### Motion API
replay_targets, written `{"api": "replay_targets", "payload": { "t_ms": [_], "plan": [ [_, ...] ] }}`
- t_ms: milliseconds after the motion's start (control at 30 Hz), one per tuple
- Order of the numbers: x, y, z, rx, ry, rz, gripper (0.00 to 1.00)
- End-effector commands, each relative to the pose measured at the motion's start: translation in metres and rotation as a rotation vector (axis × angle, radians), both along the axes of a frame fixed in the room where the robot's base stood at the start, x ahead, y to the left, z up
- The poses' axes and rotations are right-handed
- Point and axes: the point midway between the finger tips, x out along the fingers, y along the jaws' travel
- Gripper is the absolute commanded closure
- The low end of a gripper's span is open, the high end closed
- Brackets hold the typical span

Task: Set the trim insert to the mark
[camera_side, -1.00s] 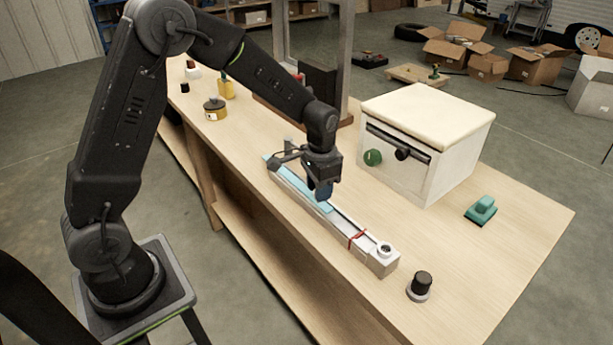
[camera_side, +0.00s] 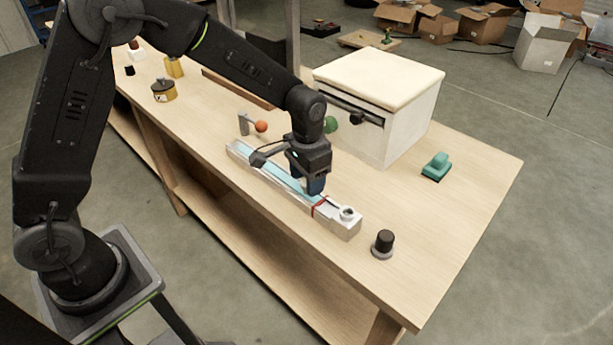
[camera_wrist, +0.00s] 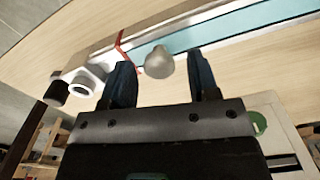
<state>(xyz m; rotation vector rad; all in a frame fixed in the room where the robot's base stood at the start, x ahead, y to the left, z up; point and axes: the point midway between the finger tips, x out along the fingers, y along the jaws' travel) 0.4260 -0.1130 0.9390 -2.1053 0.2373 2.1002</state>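The light blue trim insert (camera_side: 262,164) lies in a pale metal channel (camera_side: 343,226) on the workbench. A red mark (camera_side: 319,207) crosses the channel near its right end. In the wrist view, the blue insert (camera_wrist: 220,30) ends close beside the red mark (camera_wrist: 121,48); any small gap is hard to tell. My gripper (camera_side: 314,190) is low over the channel, just left of the mark. In the wrist view my gripper's two dark fingers (camera_wrist: 162,80) stand apart, either side of a round grey knob (camera_wrist: 158,62), with visible space beside it. Whether either finger touches it is unclear.
A white box with a cream top (camera_side: 375,95) stands behind the channel. A black-topped knob (camera_side: 383,244) stands near the front edge, and a teal block (camera_side: 437,166) lies right. An orange ball on a bracket (camera_side: 261,126) is behind the channel.

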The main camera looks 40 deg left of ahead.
Motion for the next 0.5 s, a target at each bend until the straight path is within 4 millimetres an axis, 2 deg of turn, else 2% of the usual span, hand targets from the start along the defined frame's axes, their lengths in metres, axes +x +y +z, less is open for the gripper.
{"api": "replay_targets", "payload": {
  "t_ms": [267,367,500],
  "plan": [
    [0.000,0.000,0.001,0.000,0.001,0.000,0.43],
    [0.000,0.000,0.009,0.000,-0.001,0.000,0.43],
    [0.000,0.000,0.031,-0.001,-0.004,0.000,0.43]
  ]
}}
